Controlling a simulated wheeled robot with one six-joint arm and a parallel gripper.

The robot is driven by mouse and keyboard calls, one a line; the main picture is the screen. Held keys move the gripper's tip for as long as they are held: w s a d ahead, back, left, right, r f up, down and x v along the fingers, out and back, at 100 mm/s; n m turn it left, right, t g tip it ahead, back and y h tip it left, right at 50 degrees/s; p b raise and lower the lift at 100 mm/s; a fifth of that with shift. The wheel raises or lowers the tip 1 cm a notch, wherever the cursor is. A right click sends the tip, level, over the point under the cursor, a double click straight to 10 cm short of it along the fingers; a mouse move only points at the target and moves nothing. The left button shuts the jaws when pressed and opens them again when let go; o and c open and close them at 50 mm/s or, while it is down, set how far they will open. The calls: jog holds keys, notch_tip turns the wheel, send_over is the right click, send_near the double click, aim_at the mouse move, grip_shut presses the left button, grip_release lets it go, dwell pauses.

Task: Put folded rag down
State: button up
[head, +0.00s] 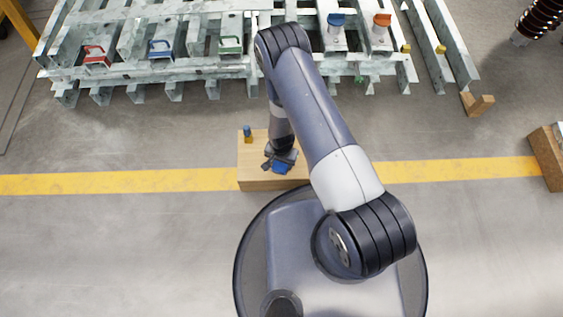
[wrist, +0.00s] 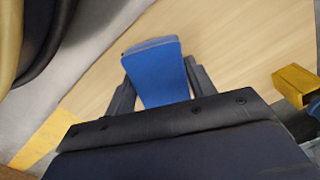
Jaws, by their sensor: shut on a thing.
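The folded rag (wrist: 158,72) is blue and sits between the two fingers of my gripper (wrist: 158,85) in the wrist view. My gripper is shut on it. In the head view the rag (head: 281,168) shows as a small blue patch at my gripper (head: 280,160), over the front right part of a light wooden block (head: 258,183). The wood surface (wrist: 235,45) lies behind the rag in the wrist view. I cannot tell whether the rag touches the wood.
A small blue and yellow item (head: 247,134) stands on the block's back left. A yellow piece (wrist: 296,84) shows at right in the wrist view. A metal frame rack (head: 190,72) with coloured handles spans the back. Open floor with a yellow stripe (head: 120,182) lies left.

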jog(key=o, duration=0.9)
notch_tip(320, 180, up, 12)
jog(key=p, duration=0.4)
jog(key=shift+r, duration=0.1)
notch_tip(320, 180, down, 13)
jog(key=b, duration=0.4)
jog(key=shift+r, duration=0.2)
jog(key=shift+r+p, duration=0.65)
jog(key=shift+r, duration=1.35)
